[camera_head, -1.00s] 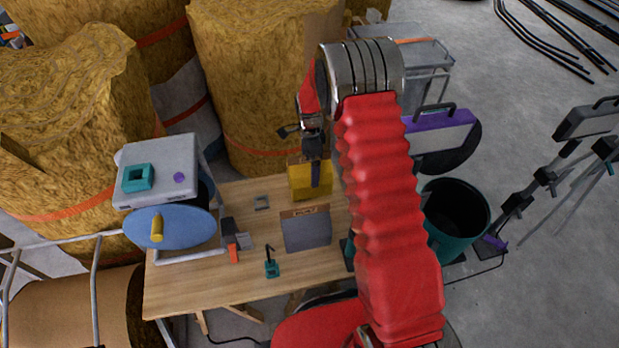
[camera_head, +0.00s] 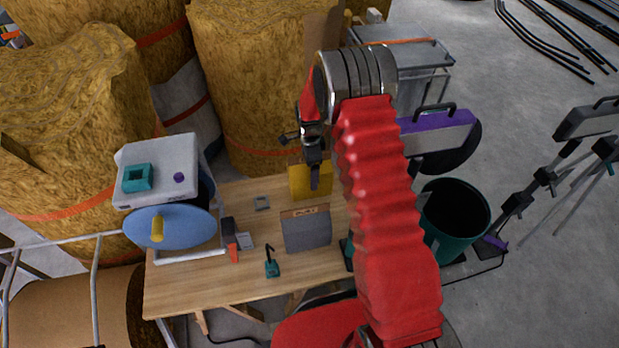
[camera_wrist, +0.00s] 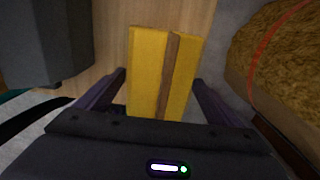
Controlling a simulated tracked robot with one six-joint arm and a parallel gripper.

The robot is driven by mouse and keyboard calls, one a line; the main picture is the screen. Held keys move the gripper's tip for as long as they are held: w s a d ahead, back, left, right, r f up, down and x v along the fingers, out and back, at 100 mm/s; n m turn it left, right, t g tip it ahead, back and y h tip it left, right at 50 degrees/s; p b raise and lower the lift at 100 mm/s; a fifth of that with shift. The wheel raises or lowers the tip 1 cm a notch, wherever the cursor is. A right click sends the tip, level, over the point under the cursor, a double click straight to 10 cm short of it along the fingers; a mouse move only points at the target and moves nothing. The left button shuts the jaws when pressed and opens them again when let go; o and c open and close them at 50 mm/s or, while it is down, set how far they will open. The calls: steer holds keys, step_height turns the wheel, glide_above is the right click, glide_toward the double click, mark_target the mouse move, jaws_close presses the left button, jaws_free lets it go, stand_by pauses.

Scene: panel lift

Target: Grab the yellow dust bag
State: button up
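The yellow dust bag (camera_head: 299,182) stands near the back edge of the wooden table, partly hidden behind my gripper (camera_head: 314,186) in the head view. In the wrist view the bag (camera_wrist: 147,62) is a yellow block with a brown strip down it. My gripper is open there, with one dark finger on each side of the bag's near part. A narrow gap shows beside each finger, so it does not look clamped. The bag's lower end is hidden behind the gripper body.
A grey box with a brown top (camera_head: 306,233) stands on the table (camera_head: 190,293) before the bag. Small tools lie to its left. Straw bales (camera_head: 250,90) rise behind the table. A dark green bin (camera_head: 445,240) stands at right.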

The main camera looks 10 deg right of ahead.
steer(key=c, duration=0.9)
steer(key=shift+r, duration=0.2)
step_height(320, 180, up, 10)
steer(key=shift+f, duration=0.15)
stand_by(0.5)
